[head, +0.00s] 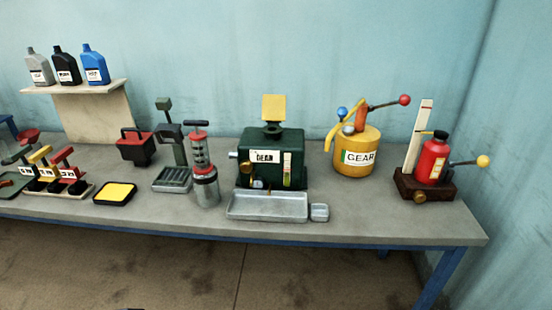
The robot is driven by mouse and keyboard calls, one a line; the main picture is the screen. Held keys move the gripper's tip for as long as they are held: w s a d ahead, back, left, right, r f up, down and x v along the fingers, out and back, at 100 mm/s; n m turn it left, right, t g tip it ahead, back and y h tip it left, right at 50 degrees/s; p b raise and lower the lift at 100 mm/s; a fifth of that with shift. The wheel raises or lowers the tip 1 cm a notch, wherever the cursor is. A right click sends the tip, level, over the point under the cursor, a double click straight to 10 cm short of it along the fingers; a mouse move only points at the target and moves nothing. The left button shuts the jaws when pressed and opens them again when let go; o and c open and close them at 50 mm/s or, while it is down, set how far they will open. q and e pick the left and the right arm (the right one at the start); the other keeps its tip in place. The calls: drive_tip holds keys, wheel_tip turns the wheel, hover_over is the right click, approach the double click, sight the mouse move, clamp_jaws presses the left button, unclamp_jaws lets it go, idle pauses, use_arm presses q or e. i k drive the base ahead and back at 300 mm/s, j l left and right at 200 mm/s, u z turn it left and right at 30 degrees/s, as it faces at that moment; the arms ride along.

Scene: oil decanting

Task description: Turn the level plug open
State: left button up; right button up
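No part is plainly marked as the level plug. A brass round fitting (419,196) sits low on the front of a dark brown block (445,189) at the right end of the bench. The green tank (290,143) labelled "DEAN" at the bench's middle has a small brass part (245,170) at its lower left front and a pale round part (258,184) lower down. Whether any of these is open or shut is too small to tell. Neither of my grippers is in view.
A metal tray (268,214) lies before the green tank, with a small dish (319,212) beside it. A yellow "GEAR" can (355,160), a red bottle (432,160) and a red-and-grey pump (203,165) stand nearby. The bench front (400,220) is clear at right.

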sight(246, 167)
drive_tip(key=i+u, duration=0.3)
drive_tip(key=i, duration=0.25)
drive_tip(key=i+l+u, duration=0.3)
drive_tip(key=i, duration=0.2)
